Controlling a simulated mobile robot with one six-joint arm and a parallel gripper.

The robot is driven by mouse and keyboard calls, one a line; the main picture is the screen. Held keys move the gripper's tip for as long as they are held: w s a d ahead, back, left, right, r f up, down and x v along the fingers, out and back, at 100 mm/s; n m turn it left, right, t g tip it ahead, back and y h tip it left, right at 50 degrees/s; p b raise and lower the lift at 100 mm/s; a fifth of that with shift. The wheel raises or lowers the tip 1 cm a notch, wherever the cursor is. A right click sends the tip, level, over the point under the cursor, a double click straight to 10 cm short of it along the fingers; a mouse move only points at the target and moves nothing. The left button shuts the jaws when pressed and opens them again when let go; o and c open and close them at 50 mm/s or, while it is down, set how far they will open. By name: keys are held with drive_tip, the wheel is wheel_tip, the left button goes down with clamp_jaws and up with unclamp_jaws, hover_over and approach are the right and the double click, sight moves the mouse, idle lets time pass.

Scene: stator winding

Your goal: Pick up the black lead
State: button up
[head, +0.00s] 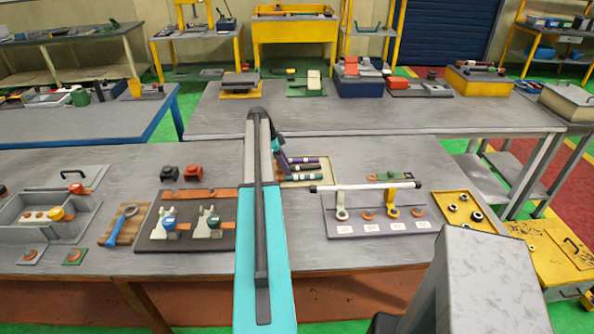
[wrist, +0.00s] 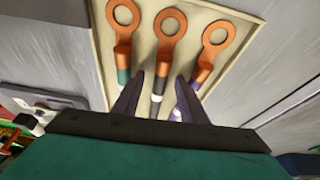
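The black lead (wrist: 156,110) is the middle one of three leads in the wrist view. It has a copper ring terminal and a white band. It also shows in the head view (head: 304,168) between its two neighbours. A green lead (wrist: 123,76) lies to its left and a purple lead (wrist: 198,84) to its right in the wrist view. My gripper (wrist: 158,96) is open, with one finger on each side of the black lead. I cannot tell how far the fingertips are above the tray. The leads' lower ends are hidden behind my gripper.
The leads lie in a shallow beige tray (head: 322,180) on the grey workbench (head: 300,220). A raised white bar (head: 365,187) stands over a terminal plate to the right. Black and red blocks and a fixture board (head: 187,244) lie to the left.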

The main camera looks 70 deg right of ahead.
clamp_jaws()
drive_tip(key=shift+r, duration=0.15)
drive_tip(key=shift+r+b, duration=1.05)
drive_tip(key=shift+r, duration=0.5)
drive_tip(key=s+a+b, duration=0.1)
drive_tip(key=s+a, duration=0.1)
drive_tip(key=a, duration=0.2)
drive_tip(key=s+a+b, duration=0.1)
drive_tip(key=s+a, duration=0.1)
drive_tip(key=a, duration=0.2)
drive_tip(key=s+a+r+b, duration=0.1)
drive_tip(key=s+a+b, duration=0.1)
drive_tip(key=a, duration=0.2)
drive_tip(key=shift+r, duration=0.1)
drive_tip(key=shift+s+a+r+b, duration=0.15)
drive_tip(key=shift+s+a, duration=0.15)
drive_tip(key=shift+a, duration=0.3)
drive_tip(key=shift+s+a+r+b, duration=0.15)
drive_tip(key=shift+s+a, duration=0.1)
drive_tip(key=shift+a, duration=0.3)
drive_tip(key=shift+f, duration=0.1)
